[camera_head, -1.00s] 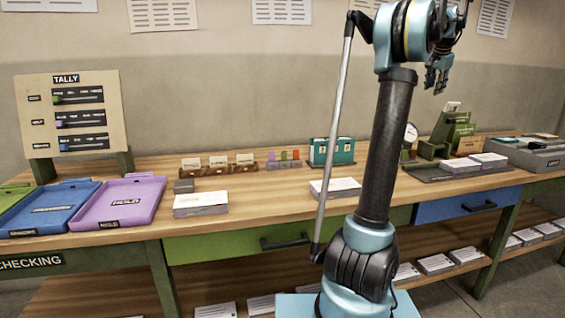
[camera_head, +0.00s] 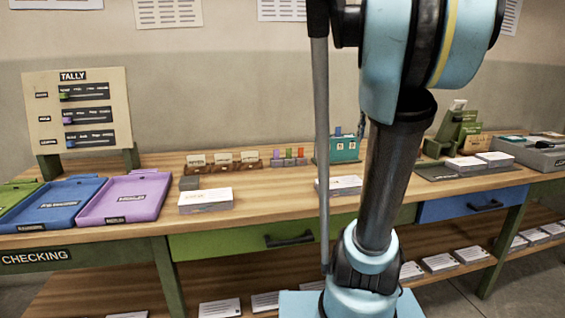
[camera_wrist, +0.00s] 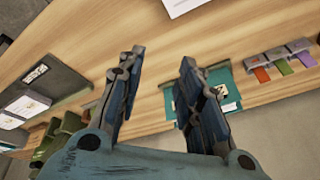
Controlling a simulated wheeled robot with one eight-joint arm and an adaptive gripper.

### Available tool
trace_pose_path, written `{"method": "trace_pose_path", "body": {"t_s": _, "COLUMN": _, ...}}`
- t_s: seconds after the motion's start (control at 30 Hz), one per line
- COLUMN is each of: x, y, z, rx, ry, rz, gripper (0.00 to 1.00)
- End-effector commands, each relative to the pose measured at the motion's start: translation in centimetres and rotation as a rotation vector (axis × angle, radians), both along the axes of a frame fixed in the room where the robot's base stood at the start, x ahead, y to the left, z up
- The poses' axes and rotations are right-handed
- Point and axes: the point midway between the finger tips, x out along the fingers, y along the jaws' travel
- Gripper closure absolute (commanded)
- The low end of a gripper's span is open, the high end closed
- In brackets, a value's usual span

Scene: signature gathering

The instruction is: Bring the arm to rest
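My arm stands upright in front of the table in the head view, its upper link (camera_head: 395,180) rising to a large blue joint (camera_head: 405,50) near the top. My gripper is out of sight in the head view. In the wrist view my gripper (camera_wrist: 158,75) is open, its two fingers well apart with nothing between them. The wooden table top (camera_wrist: 90,50) lies beyond the fingers. A teal holder (camera_wrist: 225,90) shows partly behind the right finger.
Purple (camera_head: 125,197) and blue (camera_head: 50,203) trays lie at the table's left, below the tally board (camera_head: 80,110). A stack of papers (camera_head: 206,200) and a teal box (camera_head: 342,149) stand mid-table. A grey bin (camera_head: 535,155) is at the right. A green drawer (camera_head: 230,243) is closed.

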Motion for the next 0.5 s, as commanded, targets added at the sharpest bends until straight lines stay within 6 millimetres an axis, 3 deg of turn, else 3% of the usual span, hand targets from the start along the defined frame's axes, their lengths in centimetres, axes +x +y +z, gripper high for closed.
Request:
{"method": "trace_pose_path", "body": {"t_s": 0.2, "x": -6.8, "y": 4.9, "z": -6.3, "rx": -0.026, "ry": 0.046, "rz": 0.156, "gripper": 0.67}}
{"method": "trace_pose_path", "body": {"t_s": 0.5, "x": -15.6, "y": 9.1, "z": -15.6, "rx": -0.066, "ry": 0.103, "rz": 0.359, "gripper": 0.67}}
